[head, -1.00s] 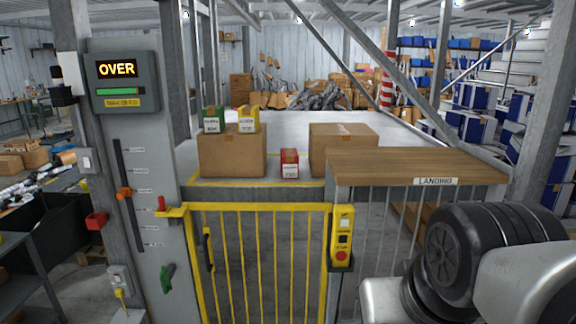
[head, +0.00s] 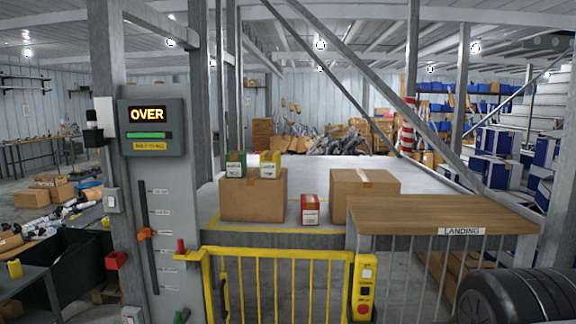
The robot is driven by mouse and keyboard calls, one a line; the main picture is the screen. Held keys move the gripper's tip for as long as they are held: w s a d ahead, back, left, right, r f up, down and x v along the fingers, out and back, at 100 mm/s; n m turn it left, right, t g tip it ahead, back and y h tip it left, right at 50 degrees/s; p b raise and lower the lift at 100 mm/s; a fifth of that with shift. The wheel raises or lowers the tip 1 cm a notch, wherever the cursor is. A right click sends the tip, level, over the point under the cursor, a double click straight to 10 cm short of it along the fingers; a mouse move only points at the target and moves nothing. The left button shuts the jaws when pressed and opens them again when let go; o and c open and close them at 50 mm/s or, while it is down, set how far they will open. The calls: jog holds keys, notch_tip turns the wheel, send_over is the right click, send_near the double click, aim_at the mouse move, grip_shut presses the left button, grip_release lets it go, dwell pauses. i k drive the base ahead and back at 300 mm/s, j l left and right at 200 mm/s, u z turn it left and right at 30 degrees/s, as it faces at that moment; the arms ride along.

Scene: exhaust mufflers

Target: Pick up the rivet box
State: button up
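A green-and-white carton (head: 236,165) and a yellow-and-white carton (head: 270,165) stand side by side on top of the left cardboard box (head: 253,197). A red-and-white carton (head: 310,210) stands on the platform deck (head: 225,226), between the left box and the right cardboard box (head: 366,194). My gripper is out of view.
A yellow gate (head: 280,285) stands shut in front of the deck. A wooden landing shelf (head: 440,215) is at right, a control post (head: 152,128) reading OVER at left. Diagonal braces cross at right. A round black ribbed part (head: 520,296) fills the bottom right corner.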

aim_at(235, 160)
jog(key=i+j, duration=0.65)
jog(key=j, duration=0.25)
